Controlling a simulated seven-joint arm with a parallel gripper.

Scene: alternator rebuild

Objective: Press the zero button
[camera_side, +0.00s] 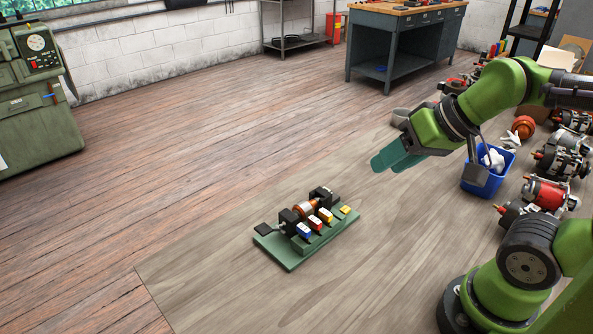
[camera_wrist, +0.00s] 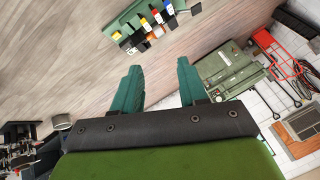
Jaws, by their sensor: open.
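A green-based test stand (camera_side: 291,264) sits on the grey wooden mat, holding a copper-coloured rotor (camera_side: 305,208) between black supports. Along its front edge are a blue-and-white button (camera_side: 304,230), a red one (camera_side: 315,223) and a yellow one (camera_side: 326,215), with another small yellow block (camera_side: 346,210) at the right end. I cannot read any label, so I cannot tell which is the zero button. My gripper (camera_side: 388,163) is open and empty, in the air up and right of the stand. In the wrist view the stand (camera_wrist: 136,40) lies beyond the fingers (camera_wrist: 159,68).
A blue bin (camera_side: 487,180) with white contents stands at the right, beside several alternators (camera_side: 550,193). A green machine (camera_side: 35,95) is at the far left and a workbench (camera_side: 405,40) at the back. The mat around the stand is clear.

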